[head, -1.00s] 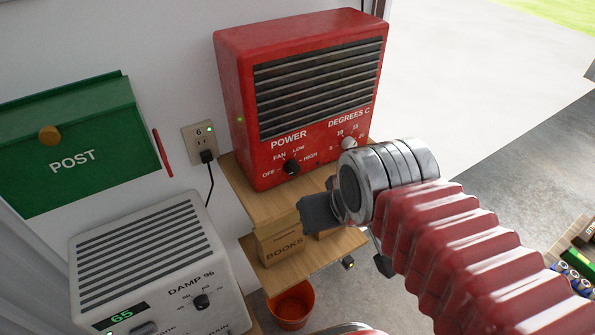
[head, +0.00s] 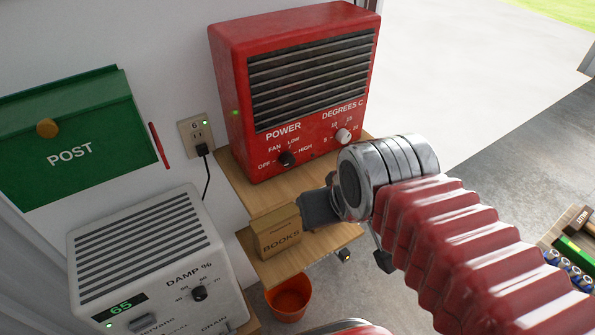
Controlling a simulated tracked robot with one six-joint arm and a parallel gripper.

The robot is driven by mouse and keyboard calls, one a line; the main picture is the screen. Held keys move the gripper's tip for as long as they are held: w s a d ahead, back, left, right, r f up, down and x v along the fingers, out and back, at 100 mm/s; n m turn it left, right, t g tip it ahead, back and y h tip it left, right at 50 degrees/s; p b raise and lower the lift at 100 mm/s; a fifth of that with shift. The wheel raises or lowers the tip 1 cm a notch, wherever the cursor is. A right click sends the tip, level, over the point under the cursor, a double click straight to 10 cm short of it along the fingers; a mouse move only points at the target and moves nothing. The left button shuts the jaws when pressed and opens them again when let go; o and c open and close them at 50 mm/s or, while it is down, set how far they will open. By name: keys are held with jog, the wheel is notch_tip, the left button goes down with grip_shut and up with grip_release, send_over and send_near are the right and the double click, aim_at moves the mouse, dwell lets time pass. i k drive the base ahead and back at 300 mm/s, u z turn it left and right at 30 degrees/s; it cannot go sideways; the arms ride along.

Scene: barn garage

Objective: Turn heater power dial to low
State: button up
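The red heater (head: 300,90) stands on a wooden shelf against the white wall. Its black power dial (head: 287,159) is at the lower left of the front, ringed by the labels OFF, FAN, LOW and HIGH. The dial's exact pointer direction is too small to tell. A white degrees dial (head: 343,136) is to its right. My gripper (head: 350,236) is below and right of the power dial, in front of the shelf and apart from the heater. Its dark fingers show spread apart on either side of the wrist, with nothing seen between them. The wrist hides part of them.
A wooden books box (head: 276,232) sits on the lower shelf (head: 300,258), close to my gripper. A white dehumidifier (head: 150,260) is at lower left, a green post box (head: 70,145) on the wall. An orange bucket (head: 290,298) is below. Open floor lies to the right.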

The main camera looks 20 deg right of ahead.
aim_at(286, 159)
jog(key=z, duration=0.05)
jog(key=k, duration=0.45)
jog(key=u, duration=1.3)
jog(key=k, duration=0.7)
jog(key=u, duration=0.3)
jog(key=i, duration=0.5)
jog(key=z, duration=0.05)
